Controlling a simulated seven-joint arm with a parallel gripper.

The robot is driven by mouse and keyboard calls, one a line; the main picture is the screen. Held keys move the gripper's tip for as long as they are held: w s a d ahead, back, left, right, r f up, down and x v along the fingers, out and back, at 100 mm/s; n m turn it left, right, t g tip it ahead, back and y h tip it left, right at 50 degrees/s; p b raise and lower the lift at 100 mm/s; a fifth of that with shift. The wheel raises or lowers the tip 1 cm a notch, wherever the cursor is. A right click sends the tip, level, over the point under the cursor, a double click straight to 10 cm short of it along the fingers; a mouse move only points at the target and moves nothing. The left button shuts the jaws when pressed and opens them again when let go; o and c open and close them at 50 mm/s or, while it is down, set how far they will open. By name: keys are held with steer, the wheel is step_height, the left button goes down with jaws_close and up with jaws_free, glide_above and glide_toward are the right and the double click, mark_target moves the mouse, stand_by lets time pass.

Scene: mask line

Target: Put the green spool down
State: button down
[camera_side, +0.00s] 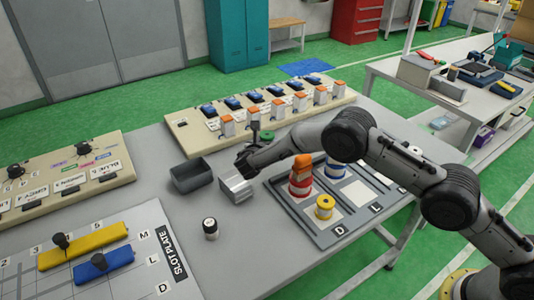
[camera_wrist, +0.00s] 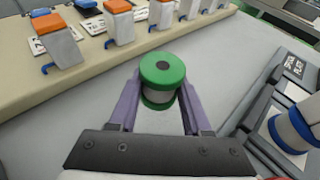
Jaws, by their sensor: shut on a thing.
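The green spool (camera_wrist: 162,70) stands between the two purple fingers of my gripper (camera_wrist: 161,92) in the wrist view. It has green flanges, a pale middle and a dark centre hole. My gripper is shut on it, with one finger on each side. The spool looks upright, over bare grey tabletop close to the switch panel. In the side view a small green part (camera_side: 267,135) shows beside my wrist, in front of the panel; the rest is hidden. I cannot tell whether the spool touches the table.
A beige panel (camera_side: 180,128) with orange-topped switches runs behind.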

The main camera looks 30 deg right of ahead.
steer(key=shift+f, duration=2.15)
steer(key=shift+f, duration=0.1)
steer(key=shift+c, duration=1.7)
jaws_free()
